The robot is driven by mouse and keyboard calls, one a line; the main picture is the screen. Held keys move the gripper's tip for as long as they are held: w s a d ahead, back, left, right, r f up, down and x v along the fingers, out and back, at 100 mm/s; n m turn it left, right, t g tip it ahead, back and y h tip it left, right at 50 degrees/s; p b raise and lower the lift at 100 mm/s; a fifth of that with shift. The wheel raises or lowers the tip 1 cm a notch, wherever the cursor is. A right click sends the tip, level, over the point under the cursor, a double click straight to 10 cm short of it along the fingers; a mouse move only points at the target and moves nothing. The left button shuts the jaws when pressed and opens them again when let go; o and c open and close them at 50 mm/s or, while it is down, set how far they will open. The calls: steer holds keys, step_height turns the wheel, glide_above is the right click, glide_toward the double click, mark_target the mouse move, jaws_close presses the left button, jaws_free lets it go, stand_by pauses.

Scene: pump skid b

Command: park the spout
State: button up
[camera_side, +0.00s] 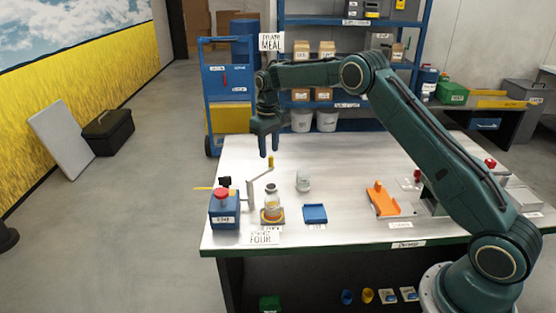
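The spout (262,174) is a thin bent pale arm on an upright post, with a yellow piece (270,161) at its raised right end. It stands between the blue pump box (224,209) with a red button and a glass jar (271,197). The jar stands on a small yellowish base and has amber contents low down. The spout's lower left end is near the jar and pump box; I cannot tell whether it is over the jar. My gripper (269,153) points down just above the yellow piece. Its fingers look apart, with nothing visible between them.
A second glass jar (303,181), a blue pad (314,214) and an orange holder (382,200) sit on the metal table (345,229). A yellow rod (203,188) sticks out left of the pump box. The table between pad and orange holder is clear.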

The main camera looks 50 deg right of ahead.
steer(key=shift+r, duration=1.4)
steer(key=shift+r, duration=0.15)
steer(key=shift+s+a+r, duration=0.1)
steer(key=shift+s+r, duration=0.05)
steer(key=shift+r, duration=0.1)
steer(key=s+a+r+t, duration=0.1)
steer(key=s+a+r, duration=0.2)
steer(key=s+r, duration=0.6)
steer(key=s+a+r+t, duration=0.2)
steer(key=s+a+r, duration=0.2)
steer(key=s+r, duration=0.55)
steer(key=s+a+f+t, duration=0.1)
steer(key=s+f, duration=0.1)
steer(key=s, duration=1)
steer(key=s+a+f+t, duration=0.1)
steer(key=s+a+f, duration=0.1)
steer(key=s, duration=1)
steer(key=shift+a+t, duration=0.15)
steer(key=shift+t, duration=0.15)
